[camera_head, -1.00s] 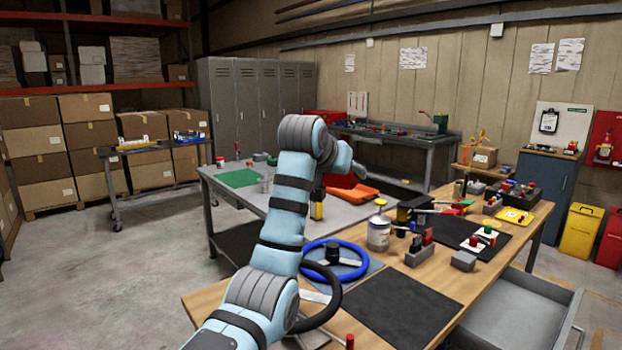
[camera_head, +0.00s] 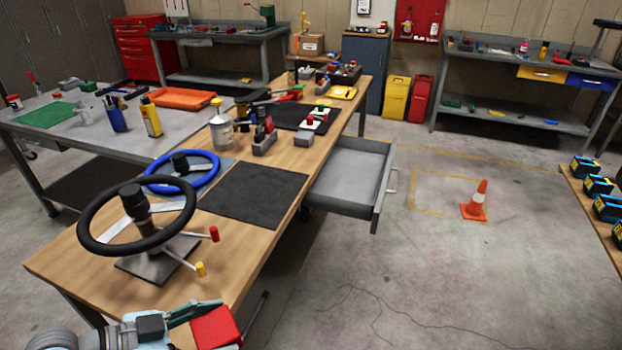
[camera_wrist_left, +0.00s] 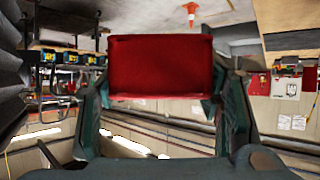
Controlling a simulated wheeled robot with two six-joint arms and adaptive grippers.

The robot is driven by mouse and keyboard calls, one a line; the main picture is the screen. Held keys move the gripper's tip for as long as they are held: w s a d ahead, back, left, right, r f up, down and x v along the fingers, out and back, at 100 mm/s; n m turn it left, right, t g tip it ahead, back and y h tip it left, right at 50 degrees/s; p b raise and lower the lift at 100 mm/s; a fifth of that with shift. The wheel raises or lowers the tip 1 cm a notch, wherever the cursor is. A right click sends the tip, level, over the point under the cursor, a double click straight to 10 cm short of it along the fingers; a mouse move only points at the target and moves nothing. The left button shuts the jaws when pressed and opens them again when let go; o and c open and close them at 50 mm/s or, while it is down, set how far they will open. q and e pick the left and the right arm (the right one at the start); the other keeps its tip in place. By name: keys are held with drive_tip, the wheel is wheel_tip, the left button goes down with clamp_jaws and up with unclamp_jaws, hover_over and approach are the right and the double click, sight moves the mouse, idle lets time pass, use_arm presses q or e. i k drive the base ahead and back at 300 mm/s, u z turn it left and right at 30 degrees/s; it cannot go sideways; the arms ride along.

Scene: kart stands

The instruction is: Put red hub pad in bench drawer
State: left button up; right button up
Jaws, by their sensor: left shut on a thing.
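The red hub pad (camera_head: 214,328) is a red block at the bottom left of the head view, beside the bench's near end. My left gripper (camera_head: 208,318) is shut on it. In the left wrist view, the pad (camera_wrist_left: 160,66) fills the space between the teal fingers of my left gripper (camera_wrist_left: 160,92). The bench drawer (camera_head: 345,178) is pulled open on the right side of the wooden bench (camera_head: 255,265). Its grey inside looks empty. The pad is apart from the drawer, nearer to me and to its left. My right gripper is not in view.
A black steering wheel (camera_head: 135,218) on a stand with red and yellow knobs stands at the near bench end. A blue wheel (camera_head: 185,172) and a black mat (camera_head: 255,193) lie beyond. The floor right of the bench is clear up to an orange cone (camera_head: 476,200).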

sight(349, 178)
drive_tip(key=u, duration=0.4)
drive_tip(key=k, duration=0.2)
drive_tip(key=z, duration=1.7)
drive_tip(key=i, duration=2.1)
drive_tip(key=u, duration=0.8)
drive_tip(key=i, duration=0.65)
drive_tip(key=u, duration=0.5)
